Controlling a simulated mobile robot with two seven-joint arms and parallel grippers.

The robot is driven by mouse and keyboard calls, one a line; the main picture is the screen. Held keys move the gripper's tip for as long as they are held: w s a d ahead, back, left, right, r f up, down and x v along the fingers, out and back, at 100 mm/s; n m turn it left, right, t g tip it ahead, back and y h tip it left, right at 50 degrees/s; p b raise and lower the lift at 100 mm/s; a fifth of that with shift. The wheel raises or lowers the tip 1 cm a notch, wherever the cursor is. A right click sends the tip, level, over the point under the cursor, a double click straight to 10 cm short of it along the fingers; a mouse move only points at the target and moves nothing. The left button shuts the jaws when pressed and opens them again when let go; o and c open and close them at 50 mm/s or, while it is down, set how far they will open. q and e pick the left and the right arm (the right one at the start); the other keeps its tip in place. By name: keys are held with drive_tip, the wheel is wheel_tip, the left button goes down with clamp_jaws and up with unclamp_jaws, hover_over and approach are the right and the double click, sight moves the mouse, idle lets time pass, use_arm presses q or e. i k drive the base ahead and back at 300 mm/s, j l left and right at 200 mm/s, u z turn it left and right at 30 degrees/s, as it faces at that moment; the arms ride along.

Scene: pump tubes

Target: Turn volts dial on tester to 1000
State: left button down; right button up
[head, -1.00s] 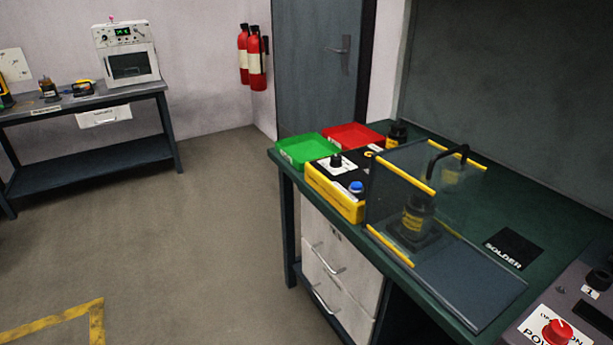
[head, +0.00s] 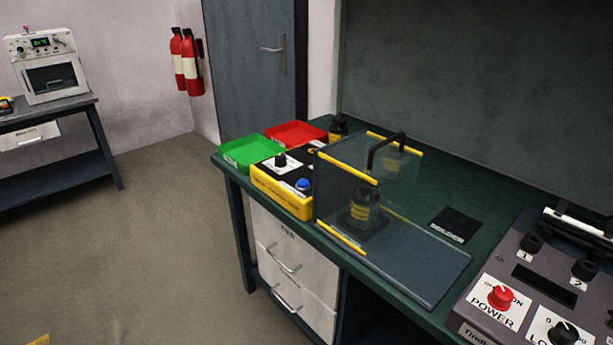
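The tester (head: 283,203) is a yellow box with a black top, standing on the green workbench near its left front edge. A black dial (head: 281,160) on a white plate sits on its top; the plate's markings are too small to read, so its setting cannot be told. A blue button (head: 303,184) is on the tester's top nearer the front. The clear guard box partly hides the tester's right end. Neither of my grippers is in the head view.
A clear guard box with yellow edges (head: 342,238) stands right of the tester. Green (head: 247,152) and red (head: 295,134) trays lie behind it. A grey console with a red power knob (head: 500,297) is at the lower right. The floor at left is open.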

sight(281, 159)
drive_tip(key=i+j, duration=0.45)
drive_tip(key=j, duration=0.3)
drive_tip(key=i+j, duration=0.25)
drive_tip(key=i+j+z, duration=0.1)
drive_tip(key=j+z, duration=0.2)
drive_tip(key=i+j+z, duration=0.1)
drive_tip(key=j+z, duration=0.2)
